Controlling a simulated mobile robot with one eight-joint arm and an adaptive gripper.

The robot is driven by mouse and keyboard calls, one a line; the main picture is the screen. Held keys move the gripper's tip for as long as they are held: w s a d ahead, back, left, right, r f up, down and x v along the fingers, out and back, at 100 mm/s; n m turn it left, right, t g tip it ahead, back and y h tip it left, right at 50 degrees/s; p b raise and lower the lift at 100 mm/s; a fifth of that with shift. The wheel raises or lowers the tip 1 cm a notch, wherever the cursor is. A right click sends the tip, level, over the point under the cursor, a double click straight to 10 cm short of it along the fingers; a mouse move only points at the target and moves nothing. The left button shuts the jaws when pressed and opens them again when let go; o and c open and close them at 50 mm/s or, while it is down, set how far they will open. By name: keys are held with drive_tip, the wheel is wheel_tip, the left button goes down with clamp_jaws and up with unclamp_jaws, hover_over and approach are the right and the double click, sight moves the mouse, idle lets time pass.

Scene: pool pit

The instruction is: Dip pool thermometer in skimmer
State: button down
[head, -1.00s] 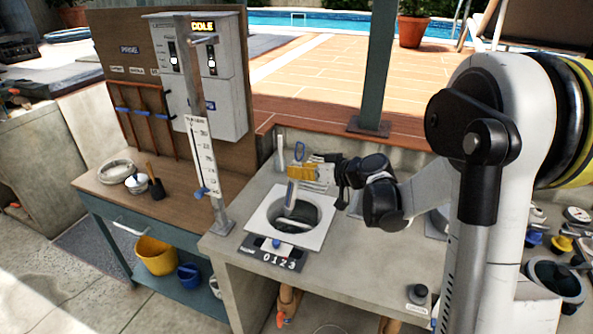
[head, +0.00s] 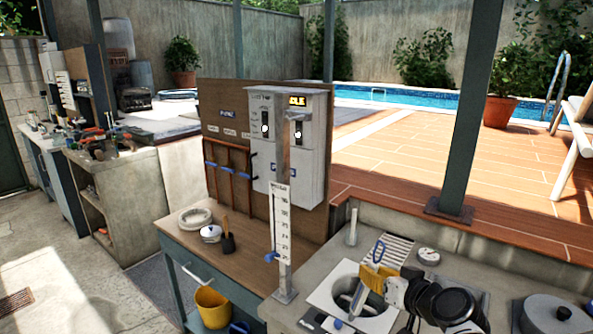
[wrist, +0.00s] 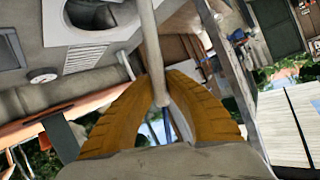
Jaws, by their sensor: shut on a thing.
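My gripper (head: 372,282), with yellow fingers, is shut on the pool thermometer in the head view. The thermometer (head: 358,300) has a blue loop (head: 378,252) above the fingers and a pale body slanting down below them. Its lower part overlaps the round skimmer opening (head: 345,287) in a pale square plate (head: 322,298). I cannot tell how deep its tip is. In the wrist view the yellow fingers (wrist: 162,100) pinch the pale rod (wrist: 150,50), and a round opening (wrist: 92,16) shows at upper left. My wrist hides part of the counter.
A post with a white scale (head: 281,225) stands left of the skimmer, before a grey control box (head: 290,145). A white rod (head: 352,227), a round gauge (head: 429,256) and a grey lid (head: 556,315) are on the counter. A yellow bucket (head: 212,308) sits below the wooden bench.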

drive_tip(key=shift+s, duration=0.85)
